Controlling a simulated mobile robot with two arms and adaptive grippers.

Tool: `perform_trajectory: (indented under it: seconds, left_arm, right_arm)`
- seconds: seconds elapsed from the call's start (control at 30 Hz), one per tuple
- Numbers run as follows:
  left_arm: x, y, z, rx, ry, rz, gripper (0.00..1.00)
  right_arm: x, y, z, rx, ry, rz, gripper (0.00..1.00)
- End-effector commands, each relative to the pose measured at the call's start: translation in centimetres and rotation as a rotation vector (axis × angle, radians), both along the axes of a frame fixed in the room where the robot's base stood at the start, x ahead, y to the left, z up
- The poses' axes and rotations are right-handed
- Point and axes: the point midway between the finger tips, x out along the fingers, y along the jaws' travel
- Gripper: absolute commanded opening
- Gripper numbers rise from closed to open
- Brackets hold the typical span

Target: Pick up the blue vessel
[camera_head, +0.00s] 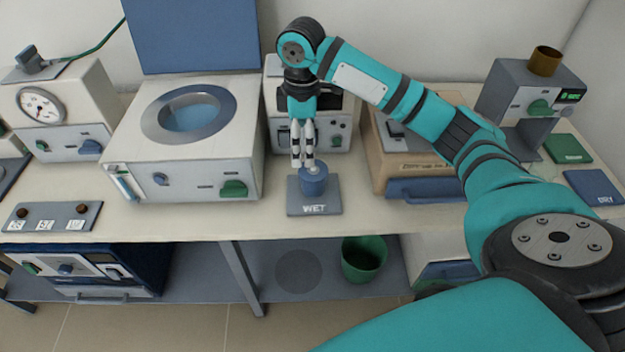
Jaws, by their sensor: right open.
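The blue vessel (313,184) is a small round pot with a pale knob on top. It stands upright on the grey pad marked WET (315,209) near the front edge of the bench. My right gripper (303,162) points down just above the vessel, its fingers over the knob area. The fingers look close together, and I cannot tell whether they touch the knob. My left gripper is not in view.
A furnace with a round opening (245,150) stands to the left, its blue lid raised. A beige box with a blue handle (385,165) stands to the right. Green (569,149) and blue DRY (594,187) pads lie far right. A green bin (363,262) is on the shelf below.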

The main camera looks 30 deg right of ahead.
Motion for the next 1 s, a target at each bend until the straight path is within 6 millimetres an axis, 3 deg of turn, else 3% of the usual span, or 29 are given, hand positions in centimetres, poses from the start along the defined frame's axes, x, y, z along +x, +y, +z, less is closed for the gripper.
perform_trajectory:
  seconds: [0.1,0.23,0.7,1.0]
  left_arm:
    - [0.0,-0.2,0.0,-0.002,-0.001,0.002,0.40]
    - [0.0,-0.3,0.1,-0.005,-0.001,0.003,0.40]
    - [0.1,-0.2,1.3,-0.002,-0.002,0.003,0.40]
    - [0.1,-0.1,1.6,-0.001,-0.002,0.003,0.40]
  right_arm:
    - [0.2,-1.8,2.7,-0.007,0.013,-0.003,0.96]
    - [0.1,-2.3,2.8,-0.006,0.024,-0.002,0.96]
    - [0.0,-2.3,-6.6,-0.006,0.024,-0.002,0.96]
    - [0.1,-2.3,-9.2,-0.005,0.021,-0.002,0.96]
